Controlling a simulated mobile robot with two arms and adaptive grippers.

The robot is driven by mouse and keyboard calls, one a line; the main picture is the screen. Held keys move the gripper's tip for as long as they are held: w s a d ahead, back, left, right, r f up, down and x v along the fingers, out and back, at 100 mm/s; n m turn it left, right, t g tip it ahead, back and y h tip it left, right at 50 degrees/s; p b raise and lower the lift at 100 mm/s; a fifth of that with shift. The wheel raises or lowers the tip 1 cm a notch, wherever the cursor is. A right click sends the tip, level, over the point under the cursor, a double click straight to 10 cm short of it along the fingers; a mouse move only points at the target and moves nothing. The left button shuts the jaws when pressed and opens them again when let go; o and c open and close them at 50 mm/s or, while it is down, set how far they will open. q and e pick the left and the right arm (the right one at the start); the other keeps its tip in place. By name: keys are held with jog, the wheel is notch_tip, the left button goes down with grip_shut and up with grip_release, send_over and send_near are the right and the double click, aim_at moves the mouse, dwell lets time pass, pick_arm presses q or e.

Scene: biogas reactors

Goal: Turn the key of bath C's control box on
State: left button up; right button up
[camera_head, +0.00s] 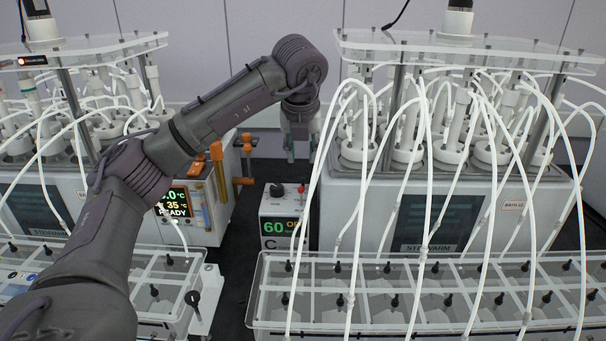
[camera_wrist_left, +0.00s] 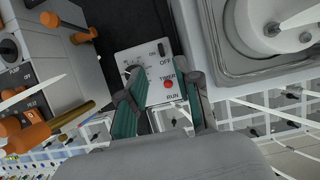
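Bath C's control box (camera_head: 283,220) is a small white box with a green "60" display and a "C" on its front. On its top are a dark knob (camera_head: 277,190) and a red button. In the left wrist view its top panel (camera_wrist_left: 148,58) carries ON, OFF, TIMER and RUN labels and a red button (camera_wrist_left: 168,84). The round switch on that panel is partly hidden by a finger, so I cannot tell its setting. My left gripper (camera_head: 299,145) points down above and behind the box, open and empty, apart from it. My right gripper is not in view.
Bath C (camera_head: 465,214) with many white tubes stands right of the box. Another bath (camera_head: 30,205) and a unit with orange handles (camera_head: 195,205) stand left. Clear racks (camera_head: 440,318) line the front. A narrow dark gap surrounds the box.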

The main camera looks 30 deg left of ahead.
aim_at(303, 180)
pick_arm(q)
jog(key=p+x, duration=0.1)
jog(key=x, duration=0.7)
jog(key=shift+w+f, duration=0.2)
jog(key=shift+f, duration=0.15)
grip_shut()
